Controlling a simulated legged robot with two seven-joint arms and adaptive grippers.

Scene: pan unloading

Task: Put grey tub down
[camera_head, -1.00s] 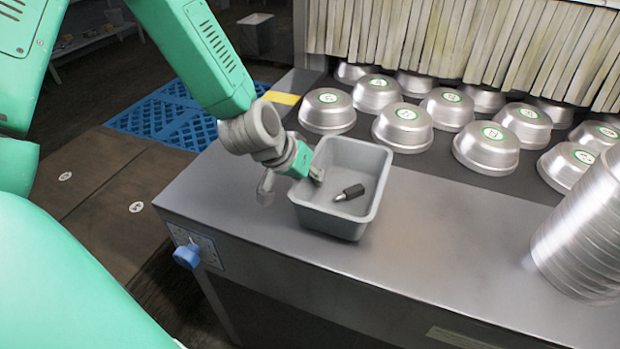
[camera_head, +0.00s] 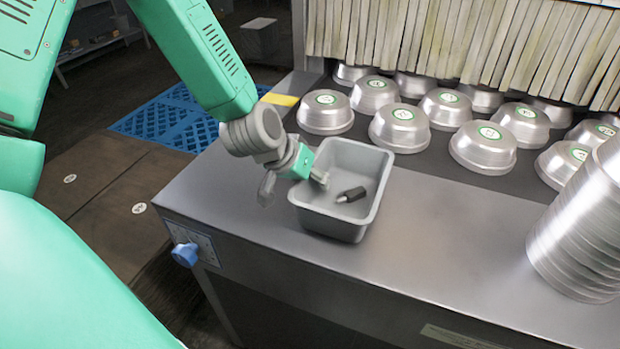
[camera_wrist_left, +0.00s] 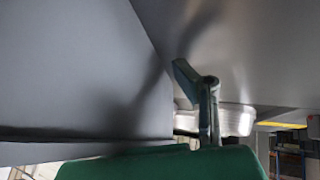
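The grey tub (camera_head: 345,226) is an open rectangular bin. It appears to stand upright on the metal counter near its front left. A small dark object with a light tip (camera_head: 351,195) lies inside it. My left gripper (camera_head: 293,182) is at the tub's left rim, with one finger inside and the other outside. The fingers look spread, with the outer one away from the wall. In the left wrist view the tub's wall (camera_wrist_left: 70,70) fills the left, and one finger stands beside it with a gap; the inner finger is hidden. My right gripper is not in view.
The metal counter (camera_head: 430,240) is clear to the right of the tub. Several round metal pans (camera_head: 400,125) with green labels stand behind it, before a strip curtain (camera_head: 460,40). A stack of pans (camera_head: 580,235) stands at the right. A blue knob (camera_head: 185,254) sticks out at the front left.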

